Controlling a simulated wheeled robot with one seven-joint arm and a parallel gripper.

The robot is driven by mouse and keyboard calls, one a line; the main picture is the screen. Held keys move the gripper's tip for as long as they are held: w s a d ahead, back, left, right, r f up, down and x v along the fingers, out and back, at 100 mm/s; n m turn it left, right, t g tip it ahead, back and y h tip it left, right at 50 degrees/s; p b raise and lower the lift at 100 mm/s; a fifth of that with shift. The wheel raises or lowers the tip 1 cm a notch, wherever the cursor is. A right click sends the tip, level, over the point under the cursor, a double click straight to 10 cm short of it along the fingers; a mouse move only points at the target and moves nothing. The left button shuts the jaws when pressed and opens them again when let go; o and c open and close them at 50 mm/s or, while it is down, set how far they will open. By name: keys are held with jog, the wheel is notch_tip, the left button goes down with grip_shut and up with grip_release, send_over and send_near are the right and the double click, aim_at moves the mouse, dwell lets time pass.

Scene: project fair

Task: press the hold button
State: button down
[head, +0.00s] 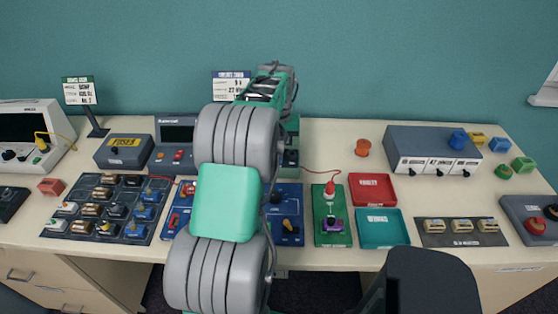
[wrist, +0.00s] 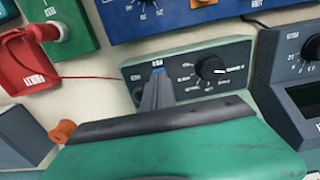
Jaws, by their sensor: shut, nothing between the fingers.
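A green meter with a dark grey face (wrist: 235,60) stands in the middle of the wrist view. It has a round black dial (wrist: 210,68) at the right and a small blue button (wrist: 158,70) at the upper left, which I take as the hold button; its label is too small to read. My gripper (wrist: 156,75) is shut and empty, its narrow grey fingertips in front of the meter face, right at the blue button. I cannot tell whether they touch it. In the head view my arm hides most of the meter and my fingertips.
In the head view, a red tray (head: 372,176) and a teal tray (head: 398,241) lie right of my arm. A green board (head: 324,239) with a red plug is nearby. A dark display unit (head: 165,162) stands to the left. An orange spool (wrist: 62,131) lies close by.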

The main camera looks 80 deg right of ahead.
jog(key=shift+f, duration=0.5)
dwell(0.3)
notch_tip(320, 180, up, 10)
jog(key=p, duration=0.6)
jog(key=shift+p, duration=0.4)
